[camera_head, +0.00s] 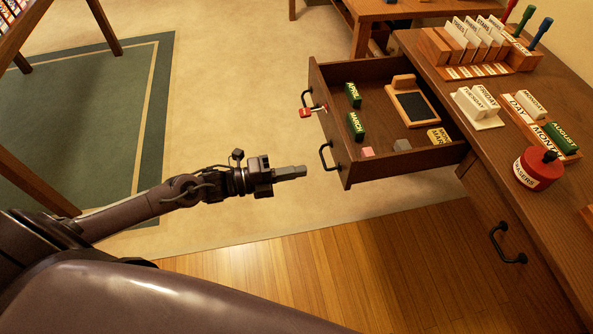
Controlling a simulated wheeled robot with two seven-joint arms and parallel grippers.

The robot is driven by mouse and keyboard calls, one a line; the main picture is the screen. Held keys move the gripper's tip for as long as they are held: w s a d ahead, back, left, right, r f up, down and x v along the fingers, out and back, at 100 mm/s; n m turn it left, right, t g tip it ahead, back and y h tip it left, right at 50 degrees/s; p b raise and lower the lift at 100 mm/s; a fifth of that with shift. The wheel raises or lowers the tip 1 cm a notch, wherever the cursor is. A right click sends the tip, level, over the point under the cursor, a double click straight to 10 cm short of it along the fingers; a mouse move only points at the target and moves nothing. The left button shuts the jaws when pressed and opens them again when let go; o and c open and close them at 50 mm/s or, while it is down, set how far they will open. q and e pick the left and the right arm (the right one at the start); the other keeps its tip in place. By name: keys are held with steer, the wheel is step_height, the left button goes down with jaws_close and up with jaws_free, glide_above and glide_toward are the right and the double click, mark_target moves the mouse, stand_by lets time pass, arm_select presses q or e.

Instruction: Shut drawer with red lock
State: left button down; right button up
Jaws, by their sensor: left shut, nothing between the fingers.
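The drawer (345,168) of the brown desk is pulled out toward the left, and its inside shows. Its front carries two black handles, and a red lock (306,113) hangs at the upper handle. Inside lie green month blocks marked April (353,95) and March (355,127), a small framed blackboard (411,106), a yellowish block (438,136), a pink block (367,152) and a grey block (402,145). My left gripper (303,172) is shut and empty, a short way left of the drawer front and its lower handle, apart from both. My right gripper is out of view.
The desk top (480,90) holds a card rack (480,45), day and month blocks and a red eraser pot (537,168). A closed drawer with a black handle (508,245) is below. A green rug (90,120) lies at left.

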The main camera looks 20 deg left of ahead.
mark_target(350, 162)
arm_select(q)
steer(key=x, duration=0.9)
steer(key=shift+w+d, duration=0.2)
steer(key=shift+w, duration=0.05)
steer(key=shift+w+d, duration=0.25)
steer(key=shift+d, duration=0.15)
